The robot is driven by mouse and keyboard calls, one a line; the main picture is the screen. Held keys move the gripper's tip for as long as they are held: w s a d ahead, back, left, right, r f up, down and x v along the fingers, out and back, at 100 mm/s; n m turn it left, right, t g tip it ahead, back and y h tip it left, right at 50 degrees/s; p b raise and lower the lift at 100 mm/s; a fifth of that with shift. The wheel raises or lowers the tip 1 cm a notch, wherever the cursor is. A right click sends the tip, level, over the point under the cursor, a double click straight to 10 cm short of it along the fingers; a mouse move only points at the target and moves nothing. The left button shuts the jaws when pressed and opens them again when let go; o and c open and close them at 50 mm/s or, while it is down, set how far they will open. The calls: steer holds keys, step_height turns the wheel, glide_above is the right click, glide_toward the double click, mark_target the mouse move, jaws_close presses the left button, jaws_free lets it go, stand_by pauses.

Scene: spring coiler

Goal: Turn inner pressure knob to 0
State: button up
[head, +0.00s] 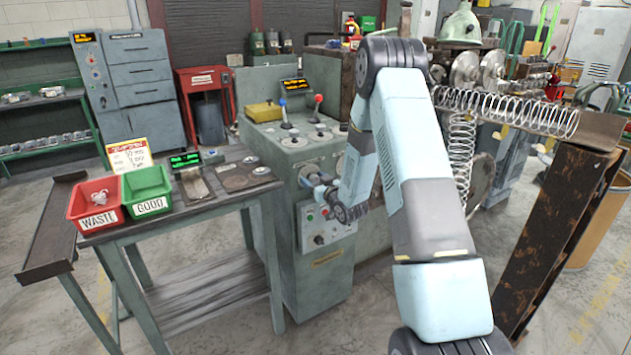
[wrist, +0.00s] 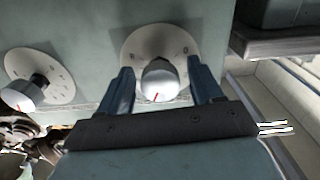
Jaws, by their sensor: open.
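A white pressure knob (wrist: 160,82) with a red pointer line sits on a round pale dial (wrist: 165,42) in the wrist view. Its red line points toward the bottom of the picture. My gripper (wrist: 159,76) is open, with one finger on each side of this knob; a small gap shows at each side. A second, similar knob (wrist: 25,95) with its own dial is at the left. I cannot tell from the labels which is the inner one. In the head view my gripper (head: 318,184) is at the front face of the green coiler cabinet (head: 325,270), and the knob there is mostly hidden.
Below the knobs a grey control box (head: 325,224) juts out from the cabinet. Two levers with blue (head: 283,103) and red (head: 318,98) tops stand on the cabinet. A table (head: 200,210) with red (head: 92,205) and green (head: 147,192) bins stands to the left.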

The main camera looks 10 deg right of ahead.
steer(key=c, duration=1.1)
steer(key=shift+o, duration=0.2)
steer(key=shift+d, duration=0.1)
